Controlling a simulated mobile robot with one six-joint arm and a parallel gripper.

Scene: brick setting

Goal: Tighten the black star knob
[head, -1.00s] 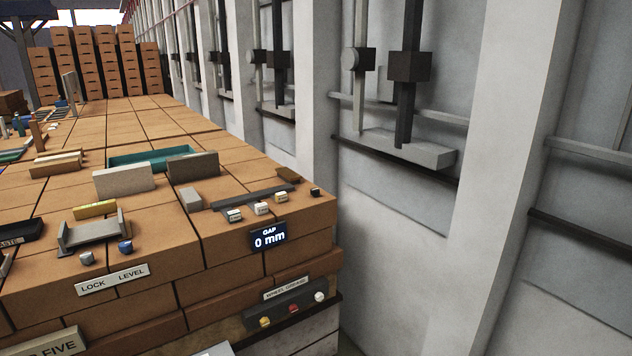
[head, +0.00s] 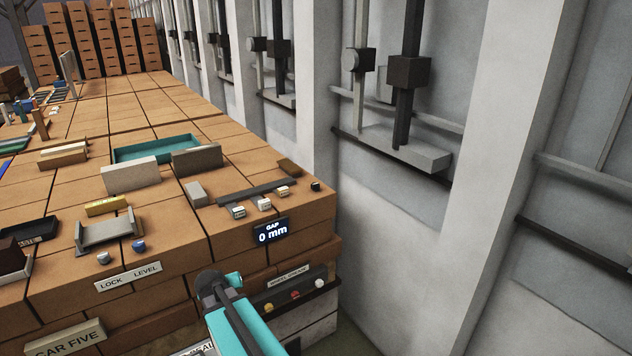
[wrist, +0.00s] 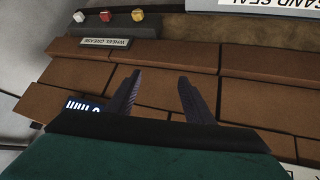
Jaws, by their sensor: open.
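I cannot make out a star-shaped knob for certain. A small black piece (head: 315,186) sits at the right end of the brick-topped bench, too small to tell its shape. In the wrist view my gripper (wrist: 155,82) is open and empty, its two dark fingers apart in front of the brick side of the bench. In the head view my teal arm reaches in from the bottom, by the front of the bench; the fingertips are not clear there. The gap display (head: 271,231) reads 0 mm and partly shows in the wrist view (wrist: 85,105).
The wheel grease panel (head: 318,289) has yellow, red and white knobs. A lock level sign (head: 128,276) is on the bench front, below a grey bracket (head: 106,232). Grey blocks and a teal tray (head: 156,148) stand on top. A pale wall stands right.

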